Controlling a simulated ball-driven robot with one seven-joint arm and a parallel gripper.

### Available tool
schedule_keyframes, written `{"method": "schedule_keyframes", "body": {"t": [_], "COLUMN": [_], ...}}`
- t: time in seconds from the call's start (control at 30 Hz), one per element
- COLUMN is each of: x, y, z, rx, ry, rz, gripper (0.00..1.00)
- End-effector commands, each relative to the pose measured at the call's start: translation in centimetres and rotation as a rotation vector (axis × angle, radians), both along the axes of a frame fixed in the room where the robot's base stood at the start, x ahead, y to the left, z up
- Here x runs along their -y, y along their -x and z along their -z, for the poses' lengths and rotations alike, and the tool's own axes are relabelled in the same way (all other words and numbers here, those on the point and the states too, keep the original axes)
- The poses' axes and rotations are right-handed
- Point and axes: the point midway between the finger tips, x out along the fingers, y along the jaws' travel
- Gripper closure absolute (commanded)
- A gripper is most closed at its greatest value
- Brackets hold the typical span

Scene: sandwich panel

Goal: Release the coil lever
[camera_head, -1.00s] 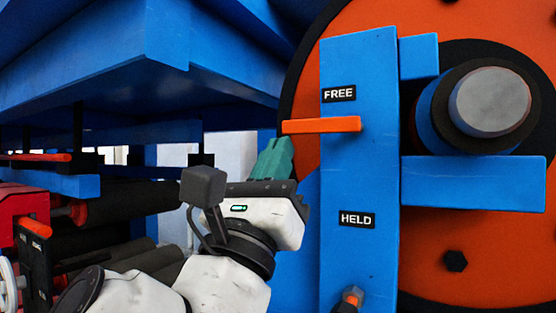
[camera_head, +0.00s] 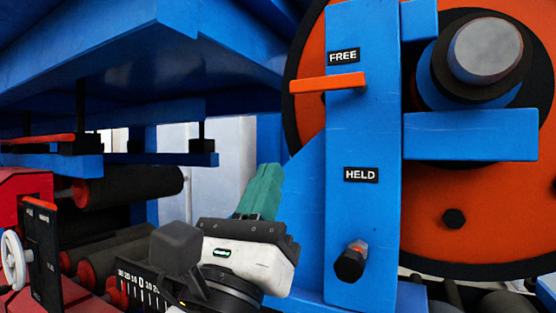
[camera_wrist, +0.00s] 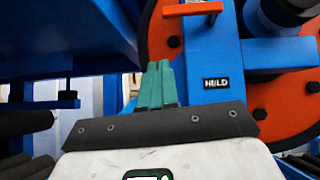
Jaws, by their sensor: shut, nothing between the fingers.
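The coil lever (camera_head: 327,83) is an orange bar near the top of a blue post (camera_head: 365,130). It lies almost level, just below the FREE label (camera_head: 343,57) and well above the HELD label (camera_head: 361,174). It also shows at the top of the wrist view (camera_wrist: 193,9). My gripper (camera_head: 265,170) has green fingers, shut and empty. It is below and left of the lever, apart from it and from the post. The wrist view shows the fingertips (camera_wrist: 159,66) pointing up, left of the lever.
A large orange coil disc (camera_head: 470,215) with a grey hub (camera_head: 485,50) stands behind the post. A dark knob (camera_head: 350,262) sticks out low on the post. A blue overhead frame (camera_head: 110,60) and dark rollers (camera_head: 130,185) are at the left. Free room lies left of the post.

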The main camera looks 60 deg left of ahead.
Motion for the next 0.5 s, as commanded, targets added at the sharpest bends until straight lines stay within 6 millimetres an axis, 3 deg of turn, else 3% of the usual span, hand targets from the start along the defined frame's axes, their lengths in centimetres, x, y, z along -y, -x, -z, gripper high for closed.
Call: {"method": "schedule_keyframes", "body": {"t": [0.2,0.5], "x": [1.0,1.3], "y": [1.7,2.1], "z": [2.1,2.6], "rx": [0.000,0.000], "ry": [0.001,0.001], "rz": [0.001,0.002], "gripper": [1.00,1.00]}}
